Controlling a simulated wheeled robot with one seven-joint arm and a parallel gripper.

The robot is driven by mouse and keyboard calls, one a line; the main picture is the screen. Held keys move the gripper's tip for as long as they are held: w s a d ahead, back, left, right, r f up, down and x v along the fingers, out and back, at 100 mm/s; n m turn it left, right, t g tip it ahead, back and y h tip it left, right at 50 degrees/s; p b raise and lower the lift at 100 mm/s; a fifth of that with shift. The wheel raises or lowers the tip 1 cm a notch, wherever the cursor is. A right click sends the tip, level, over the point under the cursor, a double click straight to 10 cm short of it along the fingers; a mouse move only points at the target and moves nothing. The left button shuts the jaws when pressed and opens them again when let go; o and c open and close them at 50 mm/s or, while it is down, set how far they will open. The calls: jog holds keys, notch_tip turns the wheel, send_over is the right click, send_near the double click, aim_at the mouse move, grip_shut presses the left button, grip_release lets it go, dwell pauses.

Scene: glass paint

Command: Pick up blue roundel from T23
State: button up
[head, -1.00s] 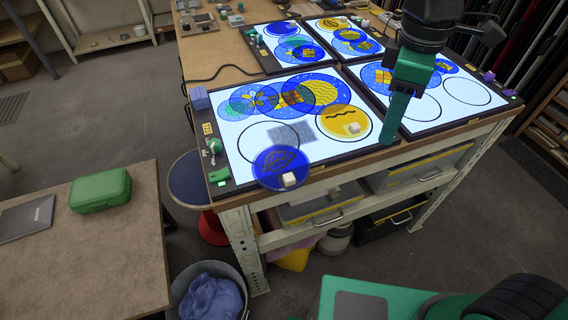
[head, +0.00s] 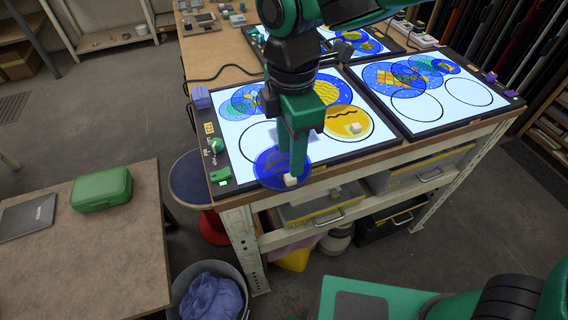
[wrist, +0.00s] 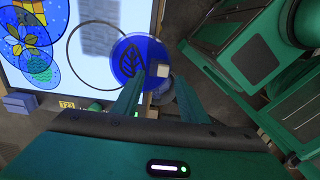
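The blue roundel (head: 267,168), a dark blue disc with a leaf-like drawing and a pale knob (head: 291,181), lies at the front edge of the near-left light panel (head: 232,164), partly overhanging it. In the wrist view the roundel (wrist: 133,59) and its knob (wrist: 160,70) lie ahead of the fingers. My gripper (head: 296,170) points down over the roundel's right part, close to the knob, and hides some of the disc. In the wrist view my gripper (wrist: 157,92) has its two green fingers spread, with nothing between them.
A yellow roundel (head: 340,117) with its own pale knob lies to the right on the same panel. Overlapping patterned blue discs (head: 331,90) lie behind. A second panel (head: 448,115) stands to the right. A stool (head: 193,184) and bin (head: 208,283) are below left.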

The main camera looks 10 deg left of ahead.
aim_at(282, 163)
jog(key=shift+s+d+f, duration=0.1)
jog(key=shift+s+f, duration=0.05)
jog(key=shift+f, duration=1.2)
jog(key=shift+s+f, duration=0.15)
jog(key=shift+f, duration=1.15)
grip_shut()
